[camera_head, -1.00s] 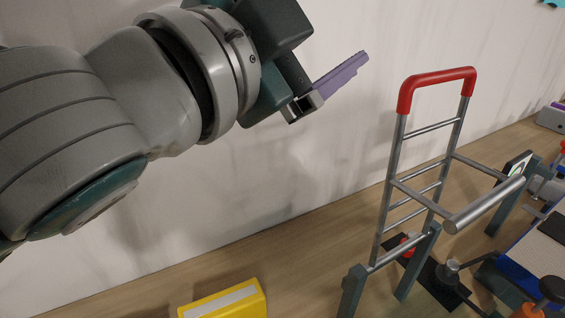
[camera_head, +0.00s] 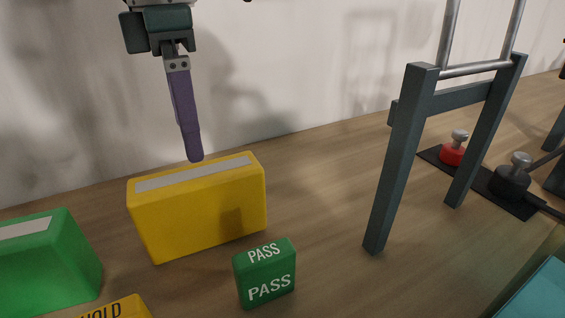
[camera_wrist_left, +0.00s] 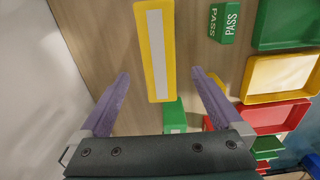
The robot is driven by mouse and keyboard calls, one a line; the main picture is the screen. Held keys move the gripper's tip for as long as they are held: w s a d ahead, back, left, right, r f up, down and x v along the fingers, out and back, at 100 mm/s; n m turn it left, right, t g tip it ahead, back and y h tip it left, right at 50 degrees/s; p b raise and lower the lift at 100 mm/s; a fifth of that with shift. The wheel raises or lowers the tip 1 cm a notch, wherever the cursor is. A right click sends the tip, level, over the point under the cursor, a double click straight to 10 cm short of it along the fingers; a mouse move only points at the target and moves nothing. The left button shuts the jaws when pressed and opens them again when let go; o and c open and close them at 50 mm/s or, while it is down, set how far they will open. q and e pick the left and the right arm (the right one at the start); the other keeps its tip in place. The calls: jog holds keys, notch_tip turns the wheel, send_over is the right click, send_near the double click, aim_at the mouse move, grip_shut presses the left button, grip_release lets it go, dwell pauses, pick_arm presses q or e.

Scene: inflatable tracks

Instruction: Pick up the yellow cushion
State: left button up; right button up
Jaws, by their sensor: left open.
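The yellow cushion (camera_head: 200,215) is a block with a pale grey strip along its top, on the wooden surface near the wall. It also shows in the left wrist view (camera_wrist_left: 142,50), its near end between the fingers in the picture. My left gripper (camera_head: 193,157) points down, its purple fingertip overlapping the cushion's top edge in the head view. In the left wrist view the gripper (camera_wrist_left: 161,73) is open, with a finger on either side of the cushion and nothing held. I cannot tell the exact height gap. My right gripper is out of view.
A green block (camera_head: 50,262) stands left of the cushion, and a small green PASS block (camera_head: 265,273) stands in front right. A grey-legged frame (camera_head: 400,160) rises at the right. Green, yellow (camera_wrist_left: 280,78) and red trays lie right in the wrist view.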

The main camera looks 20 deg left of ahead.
aim_at(195, 173)
pick_arm(q)
notch_tip(195, 173, down, 9)
jog(key=shift+a+f+p, duration=0.15)
jog(key=shift+f+p, duration=0.05)
jog(key=shift+p, duration=0.15)
jog(key=c, duration=1.4)
jog(key=shift+c, duration=0.5)
jog(key=shift+r, duration=0.15)
